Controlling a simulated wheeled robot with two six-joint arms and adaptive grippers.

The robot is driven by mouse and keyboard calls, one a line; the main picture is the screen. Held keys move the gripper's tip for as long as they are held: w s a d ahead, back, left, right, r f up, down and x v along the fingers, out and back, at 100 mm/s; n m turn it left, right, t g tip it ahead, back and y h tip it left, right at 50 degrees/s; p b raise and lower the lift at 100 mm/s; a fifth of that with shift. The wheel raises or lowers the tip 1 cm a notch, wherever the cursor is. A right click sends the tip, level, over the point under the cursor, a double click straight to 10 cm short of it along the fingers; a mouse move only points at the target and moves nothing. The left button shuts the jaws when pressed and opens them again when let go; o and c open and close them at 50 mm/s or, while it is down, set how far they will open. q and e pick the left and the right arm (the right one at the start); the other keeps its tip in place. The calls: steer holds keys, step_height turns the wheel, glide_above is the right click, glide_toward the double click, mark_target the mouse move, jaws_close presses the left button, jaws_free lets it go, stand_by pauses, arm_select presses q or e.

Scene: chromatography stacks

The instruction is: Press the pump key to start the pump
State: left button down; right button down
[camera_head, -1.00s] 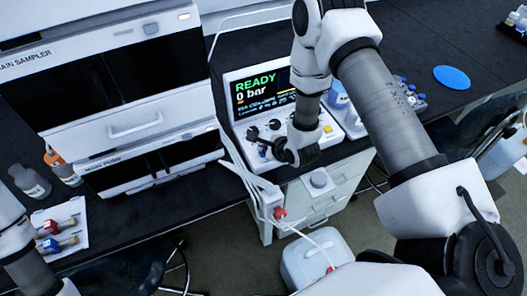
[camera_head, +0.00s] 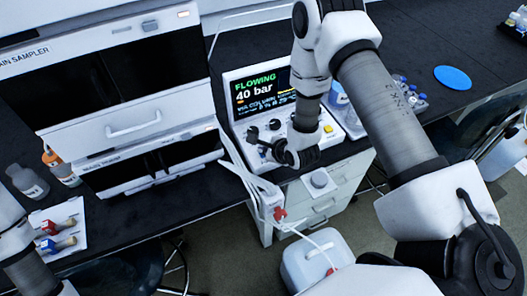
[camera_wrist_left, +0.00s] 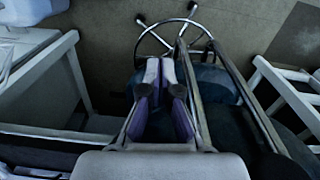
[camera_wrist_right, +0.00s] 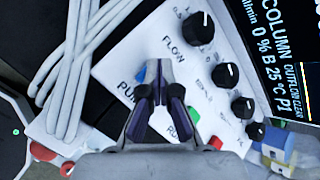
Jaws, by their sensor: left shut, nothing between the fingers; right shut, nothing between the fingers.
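The pump module's white control panel (camera_head: 240,133) carries a screen (camera_head: 259,92) reading "FLOWING 40 bar". My right gripper (camera_head: 280,152) is shut and empty, low over the panel's front left. In the right wrist view its fingertips (camera_wrist_right: 160,70) point at the panel between the "FLOW" and "PUMP" lettering. A blue key (camera_wrist_right: 140,75) shows partly behind them; I cannot tell whether they touch it. A green light (camera_wrist_right: 193,114) is beside the "RUN" lettering. My left gripper (camera_wrist_left: 160,72) is shut and empty above the floor and a stool.
Black knobs (camera_wrist_right: 198,28) line the panel, and a red button (camera_wrist_right: 215,143) is near its edge. White tubing (camera_wrist_right: 85,60) runs close beside it. The sampler tower (camera_head: 130,120) stands to the left. A blue disc (camera_head: 452,77) lies on the bench at right.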

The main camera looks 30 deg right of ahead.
steer(key=shift+r+p, duration=0.55)
steer(key=shift+r, duration=0.35)
step_height(320, 180, up, 5)
steer(key=p, duration=0.3)
steer(key=shift+f, duration=0.1)
stand_by(0.6)
